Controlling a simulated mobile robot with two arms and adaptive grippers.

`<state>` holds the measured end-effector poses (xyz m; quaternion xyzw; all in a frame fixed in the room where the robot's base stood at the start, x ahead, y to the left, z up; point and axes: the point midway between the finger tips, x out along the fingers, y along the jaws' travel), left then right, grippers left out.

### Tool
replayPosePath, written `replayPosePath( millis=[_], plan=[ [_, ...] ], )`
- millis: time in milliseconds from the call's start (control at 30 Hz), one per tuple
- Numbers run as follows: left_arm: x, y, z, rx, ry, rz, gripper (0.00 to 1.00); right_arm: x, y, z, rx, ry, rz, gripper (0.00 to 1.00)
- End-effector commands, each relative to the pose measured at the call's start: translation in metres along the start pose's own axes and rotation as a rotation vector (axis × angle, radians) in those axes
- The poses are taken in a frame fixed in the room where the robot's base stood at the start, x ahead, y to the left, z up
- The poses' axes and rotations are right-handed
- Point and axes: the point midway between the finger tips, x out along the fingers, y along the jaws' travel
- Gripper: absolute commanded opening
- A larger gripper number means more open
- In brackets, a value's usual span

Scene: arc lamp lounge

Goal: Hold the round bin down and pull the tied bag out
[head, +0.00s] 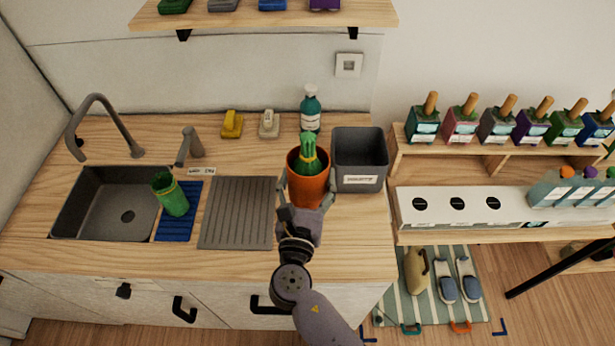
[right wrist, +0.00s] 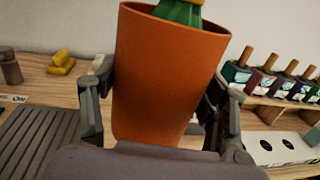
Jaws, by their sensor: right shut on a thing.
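The round orange bin (head: 305,191) stands upright on the wooden counter, right of the ribbed drainboard. The green tied bag (head: 307,160) sits in it, its knotted top with a yellow tie rising above the rim. My right gripper (head: 307,201) is shut on the bin, one finger on each side. In the right wrist view the bin (right wrist: 165,80) fills the space between the fingers, and only a little of the bag (right wrist: 180,12) shows above the rim. The bag's lower part is hidden inside the bin. My left gripper is not in view.
A dark grey square bin (head: 359,179) stands close to the right of the orange bin. A teal bottle (head: 310,112) stands behind. A sink (head: 103,204), a green cup (head: 171,195) on a blue mat and the drainboard (head: 238,213) lie left. A shelf (head: 265,18) hangs above.

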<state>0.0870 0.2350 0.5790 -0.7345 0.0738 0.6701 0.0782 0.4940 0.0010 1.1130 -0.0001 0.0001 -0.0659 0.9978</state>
Motion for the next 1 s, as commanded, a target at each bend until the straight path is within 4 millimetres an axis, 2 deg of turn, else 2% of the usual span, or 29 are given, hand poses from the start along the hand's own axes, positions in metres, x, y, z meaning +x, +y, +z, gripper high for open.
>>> replayPosePath(
  millis=[1000],
  plan=[
    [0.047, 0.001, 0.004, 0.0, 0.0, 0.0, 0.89, 0.0, 0.0, -0.061, -0.001, -0.003, 0.001, 0.29]
  ],
)
